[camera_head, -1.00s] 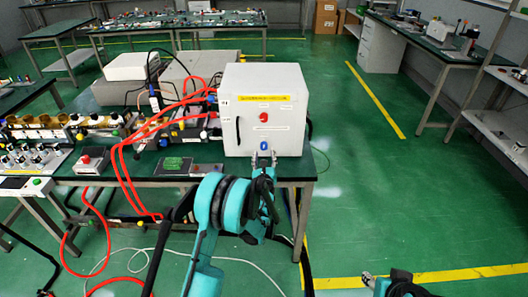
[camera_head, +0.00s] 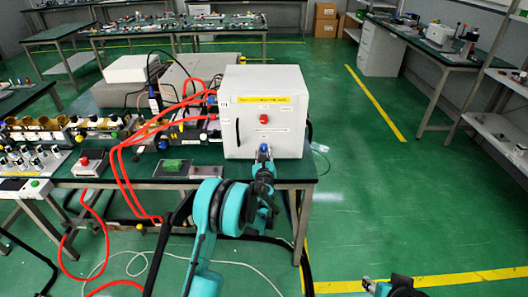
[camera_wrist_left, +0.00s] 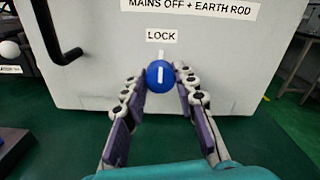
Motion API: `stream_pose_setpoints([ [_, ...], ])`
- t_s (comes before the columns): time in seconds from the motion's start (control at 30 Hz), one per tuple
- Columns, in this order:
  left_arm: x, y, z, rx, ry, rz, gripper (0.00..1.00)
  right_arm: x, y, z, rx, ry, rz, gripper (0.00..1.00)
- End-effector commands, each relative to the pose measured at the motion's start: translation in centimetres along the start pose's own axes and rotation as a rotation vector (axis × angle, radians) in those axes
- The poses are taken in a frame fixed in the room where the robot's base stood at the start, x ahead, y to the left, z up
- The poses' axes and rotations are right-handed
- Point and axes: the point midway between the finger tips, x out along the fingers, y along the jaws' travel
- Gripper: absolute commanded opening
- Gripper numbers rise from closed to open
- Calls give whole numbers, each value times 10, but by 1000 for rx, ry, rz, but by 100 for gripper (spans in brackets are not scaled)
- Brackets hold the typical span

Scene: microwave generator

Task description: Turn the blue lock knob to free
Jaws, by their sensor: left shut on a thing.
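The blue lock knob (camera_head: 263,147) sits low on the front of the white cabinet (camera_head: 243,143). In the left wrist view the knob (camera_wrist_left: 160,76) is round with a white mark that stands upright, under a label reading LOCK (camera_wrist_left: 161,36). My left gripper (camera_head: 264,158) is at the knob, its two fingers (camera_wrist_left: 158,82) on either side of it and shut on it. My right gripper (camera_head: 375,284) shows only in part at the bottom of the head view, away from the cabinet; its finger state is unclear.
A red knob (camera_head: 263,119) is above the blue one, and a black handle (camera_wrist_left: 58,38) is on the cabinet's left. Red hoses (camera_head: 122,170) run left of the cabinet. The floor to the right is clear.

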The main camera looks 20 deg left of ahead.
Motion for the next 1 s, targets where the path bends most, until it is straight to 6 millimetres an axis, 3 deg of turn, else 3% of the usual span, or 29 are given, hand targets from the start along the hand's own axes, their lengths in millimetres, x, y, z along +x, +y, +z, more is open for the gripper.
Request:
stream_pose_setpoints([
  [0.37,0,0,0,-142,0,0,0,0,0,0,0,0,0,40],
  [1.0,0,0,0,-732,0,1,0,0,0,0,0,0,0,40],
])
